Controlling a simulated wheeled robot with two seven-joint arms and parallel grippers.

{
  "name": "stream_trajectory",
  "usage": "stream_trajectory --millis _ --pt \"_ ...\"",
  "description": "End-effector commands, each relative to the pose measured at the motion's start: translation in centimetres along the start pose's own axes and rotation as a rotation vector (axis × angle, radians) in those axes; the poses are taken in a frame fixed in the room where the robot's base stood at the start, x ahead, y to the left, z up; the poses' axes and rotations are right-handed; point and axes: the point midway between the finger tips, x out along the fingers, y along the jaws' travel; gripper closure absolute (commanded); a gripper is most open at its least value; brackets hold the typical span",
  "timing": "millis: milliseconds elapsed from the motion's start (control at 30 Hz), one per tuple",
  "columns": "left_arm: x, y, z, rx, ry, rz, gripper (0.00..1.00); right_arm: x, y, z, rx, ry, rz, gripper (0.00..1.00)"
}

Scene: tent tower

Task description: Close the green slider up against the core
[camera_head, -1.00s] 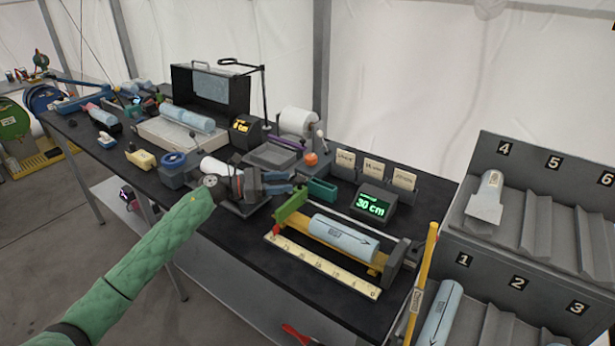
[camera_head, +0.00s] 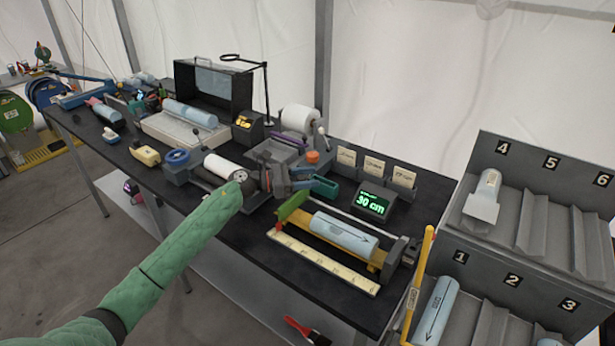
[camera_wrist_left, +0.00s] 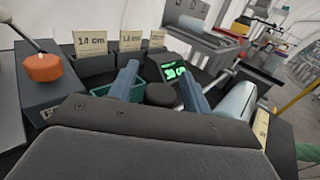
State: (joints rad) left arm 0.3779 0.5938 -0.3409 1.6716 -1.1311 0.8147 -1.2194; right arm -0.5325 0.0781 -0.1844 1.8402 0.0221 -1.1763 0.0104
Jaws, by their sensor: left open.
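The green slider (camera_head: 292,205) is an upright green plate at the left end of a yellow measuring trough (camera_head: 378,260). The core, a pale blue cylinder (camera_head: 345,234) with a black arrow, lies in the trough just right of the slider; I cannot tell whether they touch. My left gripper (camera_head: 304,178) is open and empty, above and slightly behind the slider. In the left wrist view its two blue-grey fingers (camera_wrist_left: 160,88) point ahead, with the core (camera_wrist_left: 236,106) to the right. The slider is not clearly seen there. My right gripper is not in view.
A ruler (camera_head: 322,262) lies in front of the trough. A display (camera_head: 372,201) reading 30 cm, a teal bin (camera_head: 325,187) and card holders (camera_head: 374,168) stand behind. A numbered rack (camera_head: 530,220) and a yellow post (camera_head: 418,285) are at the right.

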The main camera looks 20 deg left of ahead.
Motion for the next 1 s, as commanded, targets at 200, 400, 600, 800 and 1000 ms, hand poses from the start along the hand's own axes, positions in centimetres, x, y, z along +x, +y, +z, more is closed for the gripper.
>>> stream_trajectory --millis 200,400,600,800,1000 --pt "0.0 0.0 0.0 0.0 0.0 0.0 0.51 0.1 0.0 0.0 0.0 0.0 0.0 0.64" --pt "0.0 0.0 0.0 0.0 0.0 0.0 0.85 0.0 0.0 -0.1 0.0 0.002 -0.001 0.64" --pt "0.0 0.0 0.0 0.0 0.0 0.0 1.0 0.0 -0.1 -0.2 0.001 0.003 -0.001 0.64" --pt "1.6 -1.6 -0.2 0.002 0.0 -0.003 1.0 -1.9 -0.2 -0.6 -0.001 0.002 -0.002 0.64" --pt "4.4 -4.4 -0.1 0.003 0.0 -0.003 1.0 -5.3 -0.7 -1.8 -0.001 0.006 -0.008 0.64"
